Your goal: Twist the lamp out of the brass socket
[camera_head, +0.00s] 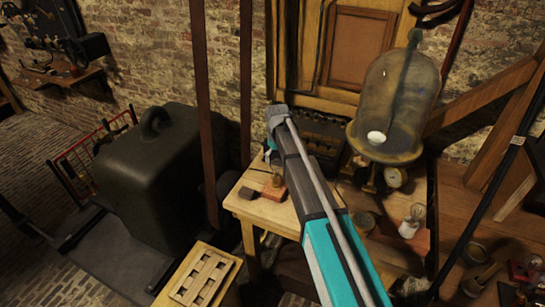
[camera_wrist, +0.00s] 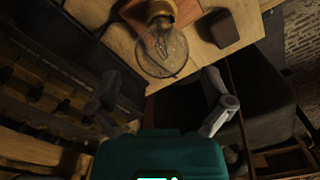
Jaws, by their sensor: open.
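The clear glass lamp (camera_wrist: 161,48) shows in the wrist view, its base in the brass socket (camera_wrist: 160,9) on a reddish-brown block. In the head view the brass socket (camera_head: 278,180) stands on the small wooden table, partly behind my arm; I cannot make out the lamp's glass there. My gripper (camera_wrist: 163,104) is open and empty in the wrist view, with one finger on each side of the picture. The lamp lies above the gap between the fingers in that picture, apart from both.
A dark block (camera_head: 248,194) sits left of the socket. A large glass bell jar (camera_head: 398,98) and another glass bulb (camera_head: 412,217) are to the right. A dark case (camera_head: 160,180) stands left of the table.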

